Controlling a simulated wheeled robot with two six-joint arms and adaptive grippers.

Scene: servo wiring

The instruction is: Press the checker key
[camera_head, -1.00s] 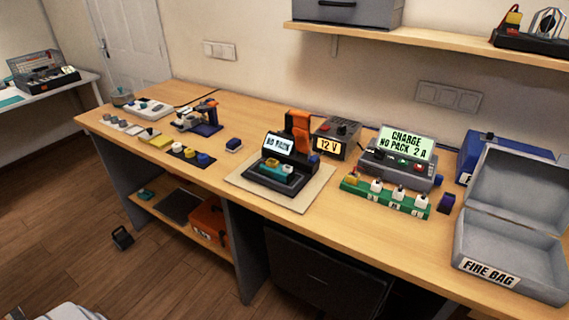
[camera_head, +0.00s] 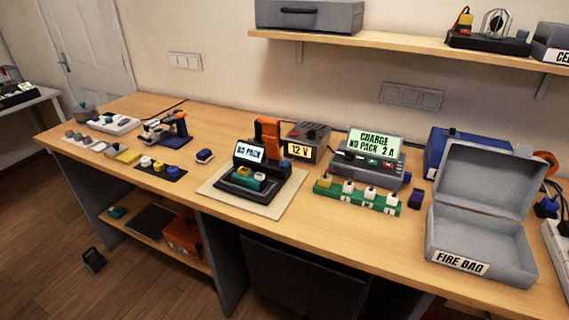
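The checker (camera_head: 240,187) appears to be the dark device on a pale mat (camera_head: 217,188) near the middle of the bench. Its display (camera_head: 249,153) reads "NO PACK". A teal block with yellow and pale parts (camera_head: 243,179) sits at its front; I cannot tell which part is the key. An orange upright part (camera_head: 268,134) stands at its back. Neither of my grippers is in view.
A charger (camera_head: 372,152) reading "CHARGE NO PACK 2 A" stands right of it, behind a green strip (camera_head: 329,190) with white plugs. A 12 V supply (camera_head: 308,138) is behind. An open grey fire bag box (camera_head: 479,247) stands at right. A shelf (camera_head: 390,46) overhangs the back.

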